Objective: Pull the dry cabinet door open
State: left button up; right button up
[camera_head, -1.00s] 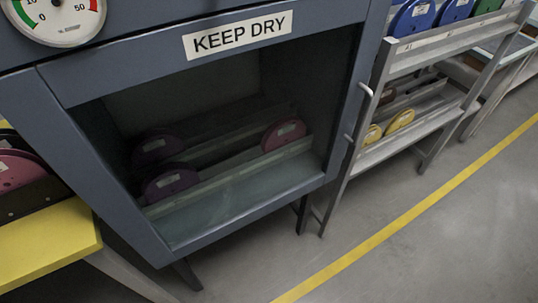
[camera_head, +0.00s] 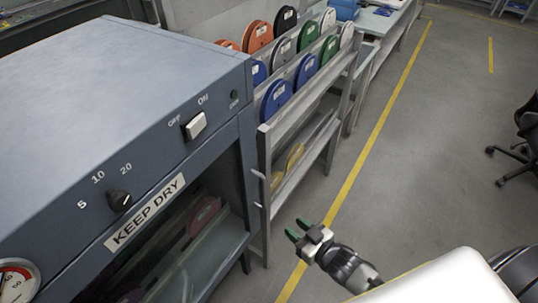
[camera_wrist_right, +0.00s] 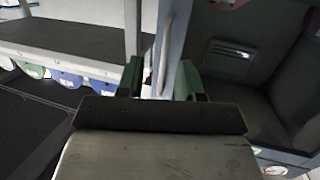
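The dry cabinet (camera_head: 120,100) is the blue-grey box at left in the head view, with a KEEP DRY label. Its glass-fronted door (camera_head: 232,222) looks closed, and reels show dimly behind the glass. The pale door handle (camera_head: 257,190) is on the door's right side. My right gripper (camera_head: 293,231) has green fingertips set apart. It is empty, lower right of the handle, with a visible gap. In the right wrist view the handle (camera_wrist_right: 166,45) lines up between the open fingers (camera_wrist_right: 158,80); its depth is unclear. My left gripper is not in view.
A grey rack (camera_head: 285,125) with several coloured reels stands close beside the cabinet's handle side. Open floor (camera_head: 430,170) with a yellow line lies to the right. A black chair (camera_head: 525,135) is at the far right.

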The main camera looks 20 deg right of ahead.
notch_tip(320, 180, up, 9)
jog(key=w+a+t+y+p, duration=0.1)
jog(key=w+y+p, duration=0.1)
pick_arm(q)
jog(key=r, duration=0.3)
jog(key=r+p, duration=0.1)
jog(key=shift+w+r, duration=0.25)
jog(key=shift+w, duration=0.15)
pick_arm(e)
jog(key=shift+n, duration=0.4)
jog(key=x, duration=1)
jog(key=shift+a, duration=0.15)
jog(key=shift+c, duration=0.4)
grip_shut()
